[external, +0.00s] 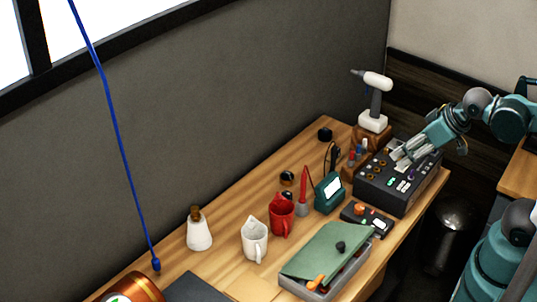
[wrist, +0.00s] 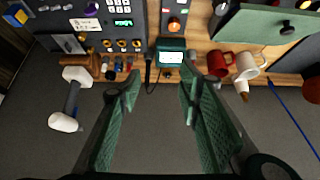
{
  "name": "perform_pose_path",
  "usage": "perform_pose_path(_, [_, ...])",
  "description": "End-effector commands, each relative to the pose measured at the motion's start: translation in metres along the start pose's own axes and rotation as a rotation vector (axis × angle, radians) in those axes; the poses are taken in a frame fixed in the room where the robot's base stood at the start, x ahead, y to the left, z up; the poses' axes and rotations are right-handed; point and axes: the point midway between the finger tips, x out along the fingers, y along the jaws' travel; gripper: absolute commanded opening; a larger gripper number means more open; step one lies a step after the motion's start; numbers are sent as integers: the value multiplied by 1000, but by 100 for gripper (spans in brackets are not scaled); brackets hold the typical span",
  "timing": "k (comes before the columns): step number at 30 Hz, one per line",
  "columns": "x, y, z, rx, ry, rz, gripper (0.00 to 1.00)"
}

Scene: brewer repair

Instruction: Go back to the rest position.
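My gripper (external: 402,153) is at the far right end of the bench in the external view, above or in front of the black control box (external: 384,190); the gap between them is unclear. In the wrist view my gripper (wrist: 158,90) has its two green ribbed fingers spread well apart. Nothing is between them. Bench items show beyond the fingertips, with the grey wall filling the lower part of that view.
A white drill-like tool (external: 376,82) stands on a wooden block close behind my gripper. A green-lidded toolbox (external: 328,250), red mug (external: 282,216), white mug (external: 254,240) and small teal-framed screen (external: 329,192) stand along the bench. A blue cable (external: 118,140) hangs at left.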

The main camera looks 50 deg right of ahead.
Motion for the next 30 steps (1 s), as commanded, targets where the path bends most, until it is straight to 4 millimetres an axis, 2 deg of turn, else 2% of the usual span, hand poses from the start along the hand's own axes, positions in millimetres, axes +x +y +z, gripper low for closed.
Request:
perform_pose_path(1, [12,0,9,0,0,0,35])
perform_pose_path(3, [20,0,14,0,0,0,35])
perform_pose_path(9, [35,0,25,0,0,0,35])
perform_pose_path(30, [38,0,27,0,0,0,35])
